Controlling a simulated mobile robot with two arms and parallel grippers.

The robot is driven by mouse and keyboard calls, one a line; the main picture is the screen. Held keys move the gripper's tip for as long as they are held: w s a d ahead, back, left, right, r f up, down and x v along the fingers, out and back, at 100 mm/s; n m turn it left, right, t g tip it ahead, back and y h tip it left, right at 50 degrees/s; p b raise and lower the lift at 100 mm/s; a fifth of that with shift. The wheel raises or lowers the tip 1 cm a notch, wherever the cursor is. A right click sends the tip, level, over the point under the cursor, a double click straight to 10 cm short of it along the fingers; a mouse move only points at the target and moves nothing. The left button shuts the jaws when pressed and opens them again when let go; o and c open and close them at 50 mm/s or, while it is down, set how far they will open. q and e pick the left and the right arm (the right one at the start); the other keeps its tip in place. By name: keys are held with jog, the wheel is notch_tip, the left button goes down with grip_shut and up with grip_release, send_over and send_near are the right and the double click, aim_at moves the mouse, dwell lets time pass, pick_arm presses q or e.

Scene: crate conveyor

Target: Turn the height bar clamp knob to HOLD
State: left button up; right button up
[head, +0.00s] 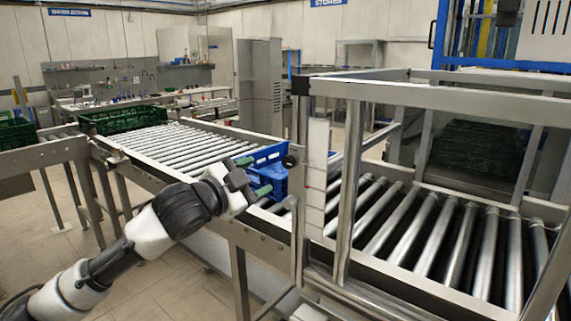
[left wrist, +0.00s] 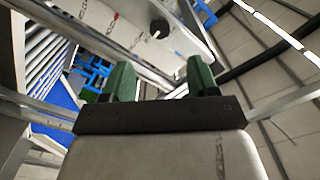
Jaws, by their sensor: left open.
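The clamp knob (head: 290,161) is a small black round knob on the upright post at the near edge of the conveyor frame. It also shows in the left wrist view (left wrist: 159,28), beyond the fingertips. A pale plate with small marks (head: 317,165) stands beside it; its lettering is too small to read, so I cannot tell the knob's setting. My left gripper (head: 254,177) has green fingers, spread apart and empty, left of the knob and apart from it. In the left wrist view the open fingers (left wrist: 161,75) point toward the post. My right gripper is not in view.
A blue crate (head: 268,168) sits on the rollers just behind my left gripper. A metal frame (head: 350,190) surrounds the right-hand roller section. A green crate (head: 123,119) stands at the far left end of the rollers. Open floor lies in front of the conveyor at left.

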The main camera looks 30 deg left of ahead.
aim_at(286, 163)
pick_arm(q)
jog(key=w+p, duration=0.1)
jog(key=w, duration=0.2)
jog(key=w+p, duration=0.1)
jog(key=w, duration=0.2)
jog(key=w+p, duration=0.1)
jog(key=w, duration=0.2)
jog(key=shift+w+d, duration=0.3)
jog(key=shift+w, duration=0.05)
jog(key=shift+w+p, duration=0.3)
jog(key=shift+w, duration=0.2)
jog(key=c, duration=0.9)
